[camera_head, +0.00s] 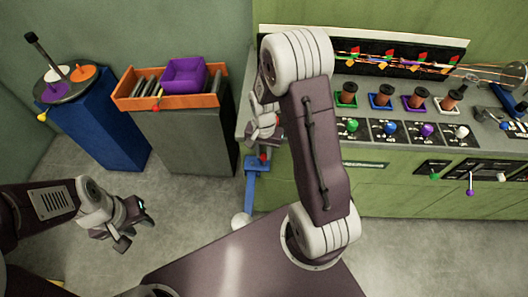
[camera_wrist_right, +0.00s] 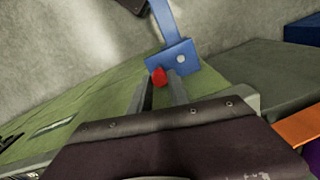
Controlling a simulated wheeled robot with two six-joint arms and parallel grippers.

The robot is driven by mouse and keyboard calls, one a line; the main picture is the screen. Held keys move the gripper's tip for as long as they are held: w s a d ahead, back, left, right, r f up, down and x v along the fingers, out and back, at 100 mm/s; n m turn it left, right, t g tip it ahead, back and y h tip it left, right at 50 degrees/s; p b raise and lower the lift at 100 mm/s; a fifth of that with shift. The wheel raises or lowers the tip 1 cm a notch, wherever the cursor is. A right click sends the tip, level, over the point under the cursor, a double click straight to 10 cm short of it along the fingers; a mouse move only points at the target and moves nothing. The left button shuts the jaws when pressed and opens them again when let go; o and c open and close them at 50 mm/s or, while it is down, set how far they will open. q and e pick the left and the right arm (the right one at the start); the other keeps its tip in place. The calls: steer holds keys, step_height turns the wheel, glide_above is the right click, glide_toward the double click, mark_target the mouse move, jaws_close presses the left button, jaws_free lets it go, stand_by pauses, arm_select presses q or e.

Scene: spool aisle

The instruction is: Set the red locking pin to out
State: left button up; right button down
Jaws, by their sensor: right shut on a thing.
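The red locking pin (camera_wrist_right: 159,76) shows as a small red knob in the right wrist view, beside a blue bracket (camera_wrist_right: 175,57) with a pale round spot. My right gripper (camera_wrist_right: 162,84) has its two fingers on either side of the red knob and is shut on it. In the head view the red pin (camera_head: 263,156) is a small red spot below my right gripper (camera_head: 264,147), next to the blue bracket (camera_head: 257,166) at the counter's left end. How far the pin sticks out is hidden. My left gripper (camera_head: 136,225) hangs empty over the floor; its finger gap is unclear.
The green counter (camera_head: 390,188) carries spools on coloured bases and several coloured knobs. Left of it stand a grey cabinet (camera_head: 185,142) with an orange tray (camera_head: 205,99) and purple bin (camera_head: 184,75), and a blue cabinet (camera_head: 98,120). The floor between is clear.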

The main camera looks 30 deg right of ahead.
mark_target(264, 155)
steer(key=c, duration=1.2)
jaws_free()
step_height(264, 155, up, 9)
steer(key=p, duration=0.1)
